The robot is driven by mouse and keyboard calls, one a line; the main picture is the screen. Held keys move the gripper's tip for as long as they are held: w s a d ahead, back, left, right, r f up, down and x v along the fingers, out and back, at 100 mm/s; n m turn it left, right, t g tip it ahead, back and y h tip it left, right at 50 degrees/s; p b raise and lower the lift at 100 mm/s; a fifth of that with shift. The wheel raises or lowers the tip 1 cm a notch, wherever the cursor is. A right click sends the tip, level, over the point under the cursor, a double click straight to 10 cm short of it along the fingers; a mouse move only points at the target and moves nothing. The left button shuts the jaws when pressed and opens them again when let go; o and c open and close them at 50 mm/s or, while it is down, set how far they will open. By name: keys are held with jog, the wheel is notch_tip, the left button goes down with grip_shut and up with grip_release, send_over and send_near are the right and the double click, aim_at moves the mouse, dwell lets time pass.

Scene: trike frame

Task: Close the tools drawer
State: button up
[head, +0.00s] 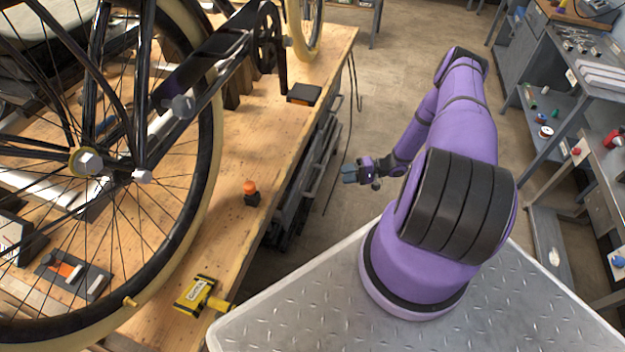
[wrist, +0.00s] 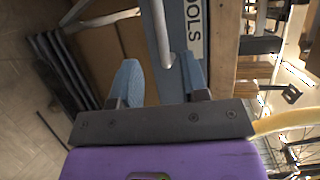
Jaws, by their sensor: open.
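The tools drawer shows in the wrist view as a blue-grey front panel (wrist: 196,58) with a white label reading "OOLS", its first letter cut off. A pale metal bar handle (wrist: 157,28) runs along the panel, its near end between my fingers in the picture. My gripper (wrist: 160,74) is open, with nothing held. I cannot tell whether a finger touches the handle or panel. In the head view my gripper (head: 347,174) is low beside the workbench, to the right of the dark drawer unit (head: 305,180). How far the drawer is out is not clear.
The wooden workbench top (head: 190,255) carries a large wheel, an orange-capped item (head: 250,193) and a yellow tool (head: 197,293). Its edge (wrist: 227,55) runs close to the drawer panel. Floor is clear behind my gripper. Grey shelving (head: 545,130) stands at the right.

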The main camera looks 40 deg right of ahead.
aim_at(319, 178)
jog(key=x, duration=1)
jog(key=shift+w+a+f, duration=0.1)
jog(key=shift+w+a, duration=0.05)
jog(key=shift+a, duration=0.15)
jog(key=shift+c, duration=0.2)
grip_shut()
